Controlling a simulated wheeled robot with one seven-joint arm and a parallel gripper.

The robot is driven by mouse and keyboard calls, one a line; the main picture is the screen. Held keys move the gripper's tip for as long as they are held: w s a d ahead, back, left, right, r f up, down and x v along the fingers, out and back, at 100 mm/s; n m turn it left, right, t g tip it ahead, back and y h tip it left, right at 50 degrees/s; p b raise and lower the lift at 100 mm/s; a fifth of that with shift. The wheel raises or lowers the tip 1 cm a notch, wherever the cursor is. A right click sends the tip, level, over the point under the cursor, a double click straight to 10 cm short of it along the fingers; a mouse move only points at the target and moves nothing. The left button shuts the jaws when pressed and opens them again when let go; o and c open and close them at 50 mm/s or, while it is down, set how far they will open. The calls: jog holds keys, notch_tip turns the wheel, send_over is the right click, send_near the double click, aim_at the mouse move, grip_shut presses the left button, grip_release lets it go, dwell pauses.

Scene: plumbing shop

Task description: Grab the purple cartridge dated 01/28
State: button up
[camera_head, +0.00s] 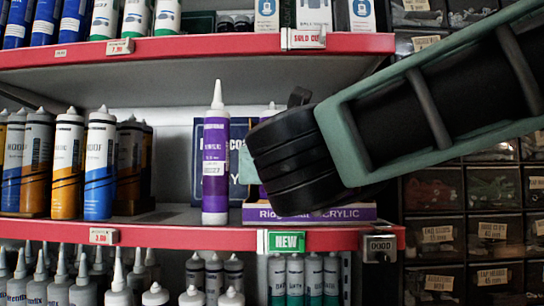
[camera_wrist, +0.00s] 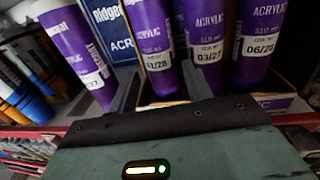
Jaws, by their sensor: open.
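The purple cartridge dated 01/28 (camera_wrist: 152,38) stands in a display box (camera_wrist: 270,103) on the shelf, in the wrist view. Its date label is partly readable low on the tube. My gripper (camera_wrist: 161,70) is open, with one dark finger on each side of the lower part of this cartridge. I cannot tell whether the fingers touch it. In the head view my arm hides most of the box, and my fingers do not show.
Another purple cartridge (camera_head: 215,165) stands outside the box, to its left; it also shows in the wrist view (camera_wrist: 73,42). Orange and blue tubes (camera_head: 68,165) stand further left. An upper shelf (camera_head: 200,47) overhangs. Parts drawers (camera_head: 437,235) are at right.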

jog(key=w+p, duration=0.1)
jog(key=w, duration=0.1)
jog(key=w+p, duration=0.2)
jog(key=shift+w+a+p, duration=0.2)
jog(key=shift+w+p, duration=0.1)
jog(key=shift+w+f, duration=0.1)
jog(key=shift+w, duration=0.25)
jog(key=c, duration=1)
